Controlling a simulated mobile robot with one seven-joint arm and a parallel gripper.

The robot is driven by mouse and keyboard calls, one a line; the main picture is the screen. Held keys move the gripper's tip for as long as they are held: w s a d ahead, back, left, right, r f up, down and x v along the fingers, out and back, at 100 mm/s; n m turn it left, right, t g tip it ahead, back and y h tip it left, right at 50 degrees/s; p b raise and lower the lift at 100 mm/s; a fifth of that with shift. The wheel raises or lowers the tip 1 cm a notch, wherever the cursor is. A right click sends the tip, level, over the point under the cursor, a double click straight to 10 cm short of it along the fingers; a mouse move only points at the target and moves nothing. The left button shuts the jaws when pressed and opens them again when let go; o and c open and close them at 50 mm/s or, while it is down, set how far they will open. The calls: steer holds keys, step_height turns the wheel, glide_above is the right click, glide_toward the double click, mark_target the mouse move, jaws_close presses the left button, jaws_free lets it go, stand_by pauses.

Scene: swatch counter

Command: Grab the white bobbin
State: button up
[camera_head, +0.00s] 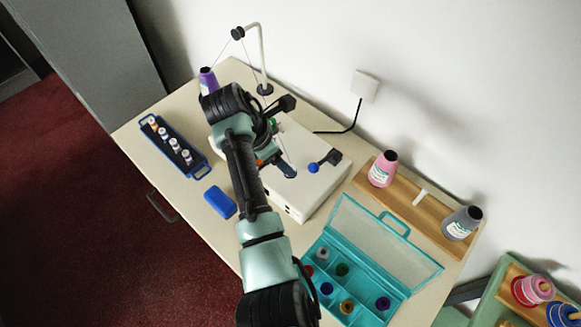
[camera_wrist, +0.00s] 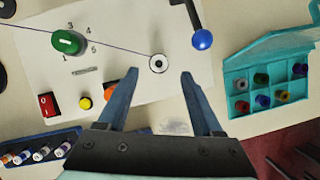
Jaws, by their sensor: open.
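The white bobbin (camera_wrist: 158,63), a small white disc with a dark centre, sits on top of the white winding machine (camera_wrist: 120,80). A purple thread runs to it. In the wrist view my gripper (camera_wrist: 159,76) is open, with one finger to the left and one to the right of the bobbin, just short of it in the picture. No contact shows, and the height gap cannot be told. In the head view my gripper (camera_head: 282,166) is over the machine's top, and my arm hides part of the machine.
A blue-knobbed lever (camera_head: 314,168) stands right of my gripper. The open teal box (camera_head: 372,262) holds several bobbins, one of them pale. A blue rack (camera_head: 188,168) of small spools, a blue block (camera_head: 220,202), a purple cone (camera_head: 208,78) and a wooden stand (camera_head: 405,209) with cones surround the machine.

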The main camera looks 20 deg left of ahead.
steer(key=shift+p+x, duration=0.3)
steer(key=shift+x, duration=2)
steer(key=shift+s+a+f, duration=0.1)
steer(key=shift+a, duration=0.05)
jaws_close()
